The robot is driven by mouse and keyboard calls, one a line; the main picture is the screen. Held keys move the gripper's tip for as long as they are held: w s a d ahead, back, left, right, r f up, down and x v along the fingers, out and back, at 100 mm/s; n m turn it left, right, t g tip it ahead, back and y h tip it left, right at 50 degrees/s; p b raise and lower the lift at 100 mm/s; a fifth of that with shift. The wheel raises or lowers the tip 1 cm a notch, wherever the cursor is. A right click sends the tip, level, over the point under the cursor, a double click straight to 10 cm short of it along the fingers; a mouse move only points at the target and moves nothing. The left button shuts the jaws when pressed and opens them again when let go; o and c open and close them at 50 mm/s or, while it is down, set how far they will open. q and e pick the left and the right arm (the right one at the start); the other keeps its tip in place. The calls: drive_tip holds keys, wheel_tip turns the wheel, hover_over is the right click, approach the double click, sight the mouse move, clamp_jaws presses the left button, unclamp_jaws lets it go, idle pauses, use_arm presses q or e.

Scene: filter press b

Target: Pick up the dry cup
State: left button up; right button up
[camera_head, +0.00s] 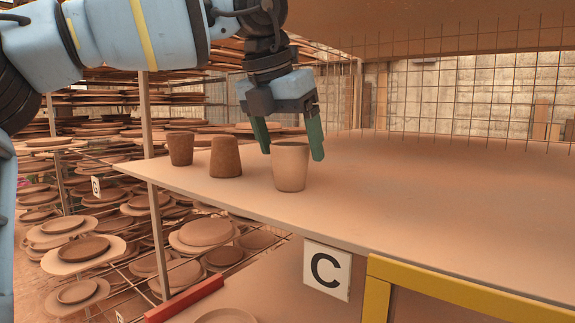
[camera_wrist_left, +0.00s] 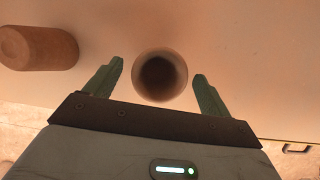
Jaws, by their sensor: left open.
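A pale, light-tan cup (camera_head: 290,172) stands upright on the shelf board, the rightmost of three cups. My left gripper (camera_head: 291,151) is open and points down over it, with one green finger on each side. The left wrist view shows the round mouth of the pale cup (camera_wrist_left: 160,78) between the fingertips, with a gap on both sides. A darker brown cup (camera_head: 225,158) stands to its left, narrower at the top, and shows in the left wrist view (camera_wrist_left: 38,48). Another dark brown cup (camera_head: 180,149) stands farther left. My right gripper is not in view.
The shelf board (camera_head: 420,205) is clear to the right of the cups. A wire grid (camera_head: 470,95) stands behind it. A sign with the letter C (camera_head: 327,270) and a yellow frame (camera_head: 470,290) are at the front edge. Racks of plates (camera_head: 85,250) fill the left.

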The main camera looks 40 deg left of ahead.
use_arm(q)
drive_tip(key=shift+x, duration=1.4)
drive_tip(key=shift+w, duration=0.1)
drive_tip(key=shift+r, duration=0.1)
drive_tip(key=shift+c, duration=0.2)
drive_tip(key=c, duration=0.9)
drive_tip(key=shift+c, duration=0.3)
drive_tip(key=shift+r, duration=0.1)
